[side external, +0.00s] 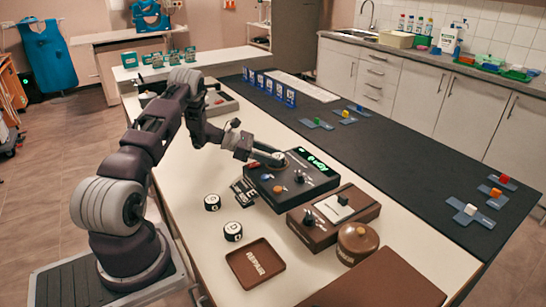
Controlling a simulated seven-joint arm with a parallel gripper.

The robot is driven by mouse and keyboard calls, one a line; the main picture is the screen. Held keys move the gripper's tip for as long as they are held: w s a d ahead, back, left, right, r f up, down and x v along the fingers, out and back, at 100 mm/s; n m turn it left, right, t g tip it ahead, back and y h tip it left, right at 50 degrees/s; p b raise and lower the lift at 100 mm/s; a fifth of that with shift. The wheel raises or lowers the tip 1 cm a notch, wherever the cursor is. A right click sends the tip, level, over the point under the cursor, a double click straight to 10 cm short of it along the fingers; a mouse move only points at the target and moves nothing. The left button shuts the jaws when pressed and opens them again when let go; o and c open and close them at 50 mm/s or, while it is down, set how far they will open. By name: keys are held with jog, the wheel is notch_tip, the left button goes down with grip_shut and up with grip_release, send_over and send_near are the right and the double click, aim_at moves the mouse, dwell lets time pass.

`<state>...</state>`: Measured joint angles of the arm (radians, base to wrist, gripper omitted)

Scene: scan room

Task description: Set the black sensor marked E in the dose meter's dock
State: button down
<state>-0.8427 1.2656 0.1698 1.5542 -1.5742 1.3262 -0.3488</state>
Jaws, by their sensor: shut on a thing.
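The dose meter (318,180) is a dark box with a lit green display, an orange button and knobs, standing in the middle of the white table. My gripper (274,159) is low over the far left part of its top, pointing right. It is shut on a small dark thing at its fingertips, which looks like the black sensor; no letter E can be read on it. The dock is not clearly visible near the fingers, and I cannot tell whether the held thing touches it. Two black round sensors with white tops, C (212,202) and D (233,231), stand on the table left of the meter.
A black labelled block (243,191) lies left of the meter. A brown device (320,224), a round brown pot (357,242) and an empty brown tray (256,284) stand in front. A black mat (400,155) with blue cards runs behind.

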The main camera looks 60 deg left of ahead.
jog(key=c, duration=0.7)
grip_release()
jog(key=shift+f, duration=0.1)
jog(key=shift+c, duration=0.2)
